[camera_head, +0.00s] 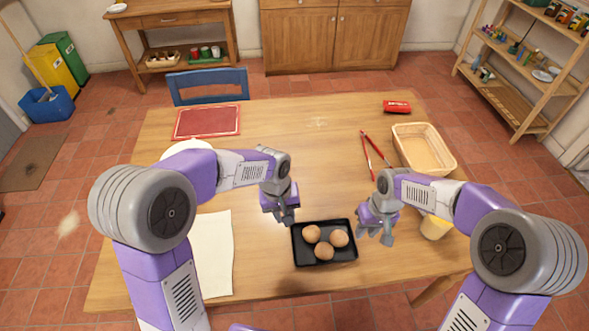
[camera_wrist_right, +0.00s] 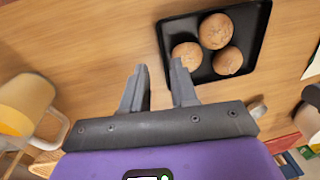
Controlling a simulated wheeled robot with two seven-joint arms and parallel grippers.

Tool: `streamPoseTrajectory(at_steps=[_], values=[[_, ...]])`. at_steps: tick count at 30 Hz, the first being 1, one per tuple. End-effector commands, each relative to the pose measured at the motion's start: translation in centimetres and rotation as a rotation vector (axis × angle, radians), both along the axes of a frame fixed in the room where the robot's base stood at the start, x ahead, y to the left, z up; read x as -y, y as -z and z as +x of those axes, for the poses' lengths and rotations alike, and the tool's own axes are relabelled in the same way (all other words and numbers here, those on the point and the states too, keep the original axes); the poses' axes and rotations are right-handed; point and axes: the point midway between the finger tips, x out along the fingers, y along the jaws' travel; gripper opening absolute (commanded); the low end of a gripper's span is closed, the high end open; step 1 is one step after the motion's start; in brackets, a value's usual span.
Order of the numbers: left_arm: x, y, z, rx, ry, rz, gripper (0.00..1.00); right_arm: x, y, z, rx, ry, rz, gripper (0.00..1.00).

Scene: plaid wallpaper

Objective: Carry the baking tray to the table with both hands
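The black baking tray (camera_head: 326,261) lies flat on the wooden table (camera_head: 300,130) near its front edge, with 3 round brown buns (camera_head: 323,250) in it. The tray also shows at the top of the right wrist view (camera_wrist_right: 176,37). My left gripper (camera_head: 287,218) is above the table just beyond the tray's left rim, apart from it; its finger gap is hard to see. My right gripper (camera_head: 376,238) is to the right of the tray, apart from it. In the right wrist view its fingers (camera_wrist_right: 160,82) are spread with nothing between them.
A yellow mug (camera_head: 435,228) stands close to the right of my right gripper. A wicker basket (camera_head: 424,150), red tongs (camera_head: 372,152) and a red packet (camera_head: 396,106) lie farther back. A white cloth (camera_head: 212,255) is at the left. The table's middle is clear.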

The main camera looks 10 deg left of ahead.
Motion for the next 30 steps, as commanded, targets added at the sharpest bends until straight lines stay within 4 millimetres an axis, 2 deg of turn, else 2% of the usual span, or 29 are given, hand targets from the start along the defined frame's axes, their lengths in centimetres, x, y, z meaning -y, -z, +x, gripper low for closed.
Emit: streamPoseTrajectory(at_steps=[3, 8, 24, 27, 30], values=[[0.0, 0.0, 0.0, 0.000, 0.000, 0.000, 0.28, 0.2, -1.9, 0.1, 0.003, 0.000, 0.001, 0.28], [0.0, 0.0, 0.0, 0.000, 0.000, 0.000, 0.28, 0.3, -3.2, 0.1, 0.001, 0.000, 0.001, 0.28], [0.0, 0.0, 0.0, 0.000, 0.000, 0.000, 0.28, 0.4, -3.4, 0.1, -0.001, 0.000, 0.000, 0.28], [0.0, -0.6, 0.0, 0.000, 0.000, 0.000, 0.28, 0.4, -4.0, 0.1, -0.001, 0.000, 0.000, 0.28], [0.0, -2.4, 0.0, 0.000, 0.000, 0.000, 0.28, 0.4, -5.8, 0.1, -0.001, 0.000, 0.000, 0.28]])
